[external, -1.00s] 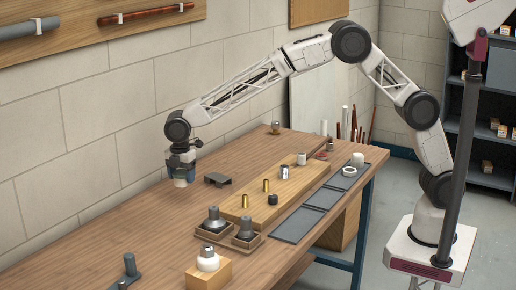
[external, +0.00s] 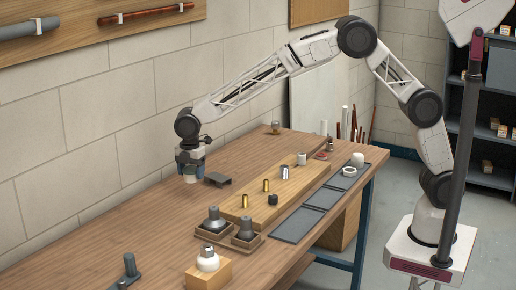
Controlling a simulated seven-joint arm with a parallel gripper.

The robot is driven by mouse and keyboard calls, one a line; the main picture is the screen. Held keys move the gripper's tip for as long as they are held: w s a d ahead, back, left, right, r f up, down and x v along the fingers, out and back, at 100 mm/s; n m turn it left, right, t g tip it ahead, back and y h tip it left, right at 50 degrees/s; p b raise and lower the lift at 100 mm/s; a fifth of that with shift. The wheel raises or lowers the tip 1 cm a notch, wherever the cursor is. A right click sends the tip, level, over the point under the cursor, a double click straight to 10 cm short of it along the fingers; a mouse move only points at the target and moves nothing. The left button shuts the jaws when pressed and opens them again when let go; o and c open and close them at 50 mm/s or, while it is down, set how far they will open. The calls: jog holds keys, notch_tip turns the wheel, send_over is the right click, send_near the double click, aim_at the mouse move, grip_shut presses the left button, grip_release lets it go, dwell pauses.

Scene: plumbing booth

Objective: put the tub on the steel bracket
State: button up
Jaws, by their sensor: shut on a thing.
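My gripper (external: 190,166) is shut on the tub (external: 190,178), a small pale container of which only the lower part shows below the fingers. It is held upright, just left of the steel bracket; I cannot tell its exact height above the bench. The steel bracket (external: 217,179) is a low dark grey piece with a flat top, standing on the wooden bench (external: 140,225). Its top is bare. The upper part of the tub is hidden by the gripper.
A wooden board (external: 240,211) with brass and grey fittings lies right of the bracket. Wooden trays with dark fittings (external: 213,220) stand nearer the front. Flat grey trays (external: 300,222) line the right edge. The bench left of my gripper is clear.

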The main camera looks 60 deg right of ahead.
jog(key=s+d, duration=0.4)
jog(key=d, duration=0.4)
jog(key=s+d+f, duration=0.1)
jog(key=s+d, duration=0.3)
jog(key=d, duration=0.4)
jog(key=s+d+f, duration=0.1)
jog(key=s+d, duration=0.3)
jog(key=d, duration=0.5)
jog(key=shift+s, duration=0.1)
send_over(218, 177)
jog(key=shift+d+f, duration=0.1)
jog(key=shift+f, duration=0.6)
jog(key=shift+f, duration=0.1)
jog(key=shift+f, duration=1.65)
jog(key=shift+f, duration=0.15)
